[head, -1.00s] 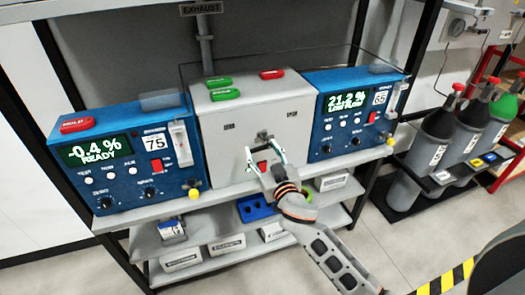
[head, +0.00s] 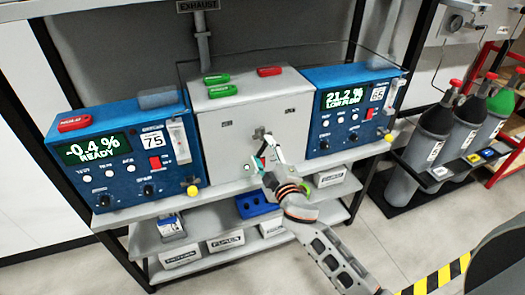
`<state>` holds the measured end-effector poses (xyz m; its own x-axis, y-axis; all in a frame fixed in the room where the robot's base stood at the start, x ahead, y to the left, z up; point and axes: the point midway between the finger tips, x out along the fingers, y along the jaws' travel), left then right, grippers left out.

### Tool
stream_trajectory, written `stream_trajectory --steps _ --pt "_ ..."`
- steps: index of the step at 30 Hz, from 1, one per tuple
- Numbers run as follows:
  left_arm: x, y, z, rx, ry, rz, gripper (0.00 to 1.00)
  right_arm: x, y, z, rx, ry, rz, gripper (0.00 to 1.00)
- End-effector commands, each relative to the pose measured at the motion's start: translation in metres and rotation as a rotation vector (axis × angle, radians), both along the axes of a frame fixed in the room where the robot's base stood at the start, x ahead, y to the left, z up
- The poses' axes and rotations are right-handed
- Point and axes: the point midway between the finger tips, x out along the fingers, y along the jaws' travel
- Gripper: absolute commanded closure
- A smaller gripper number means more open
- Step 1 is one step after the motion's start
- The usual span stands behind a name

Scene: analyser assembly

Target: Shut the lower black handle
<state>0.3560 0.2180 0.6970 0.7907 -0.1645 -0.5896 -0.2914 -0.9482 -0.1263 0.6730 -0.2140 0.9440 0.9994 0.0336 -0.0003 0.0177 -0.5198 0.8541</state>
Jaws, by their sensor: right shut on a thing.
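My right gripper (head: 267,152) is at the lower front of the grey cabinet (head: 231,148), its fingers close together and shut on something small. The fingers cover most of what they hold, so I cannot make out its shape or colour well. A small grey fitting (head: 259,133) shows on the cabinet front just above the fingertips. No clearly black handle can be made out; the lower one may be behind the fingers. My left gripper is not in view.
Blue analysers stand left (head: 125,155) and right (head: 346,112) of the cabinet, with knobs and switches near the arm. Red and green tags (head: 222,91) lie on the cabinet. Lower shelves hold a blue tray (head: 257,204) and boxes. Gas cylinders (head: 428,145) stand at right.

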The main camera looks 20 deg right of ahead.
Motion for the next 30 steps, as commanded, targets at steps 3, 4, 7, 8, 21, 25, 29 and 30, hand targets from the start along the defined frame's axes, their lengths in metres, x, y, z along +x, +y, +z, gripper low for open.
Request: stream_trajectory --steps 3,4,7,8,21,25,29,30 --pt "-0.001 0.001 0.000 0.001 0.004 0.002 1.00 0.000 -0.002 -0.001 -0.111 -0.004 0.001 0.71" --pt "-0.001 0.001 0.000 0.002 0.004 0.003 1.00 0.000 -0.003 -0.001 -0.138 -0.005 0.001 0.71" --pt "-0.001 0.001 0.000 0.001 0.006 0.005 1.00 0.000 -0.005 -0.002 -0.226 -0.008 0.001 0.71" --pt "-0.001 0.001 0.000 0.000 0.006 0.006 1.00 0.000 -0.005 -0.002 -0.252 -0.009 0.001 0.71" --pt "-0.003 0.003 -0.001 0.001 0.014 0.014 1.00 0.001 -0.011 -0.004 -0.500 -0.019 0.001 0.71" --pt "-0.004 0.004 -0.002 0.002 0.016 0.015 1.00 0.001 -0.012 -0.004 -0.531 -0.020 0.001 0.71" --pt "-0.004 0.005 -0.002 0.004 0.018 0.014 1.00 0.001 -0.012 -0.004 -0.545 -0.020 0.001 0.71" --pt "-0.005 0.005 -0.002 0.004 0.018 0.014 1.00 0.001 -0.012 -0.004 -0.547 -0.020 0.001 0.71"
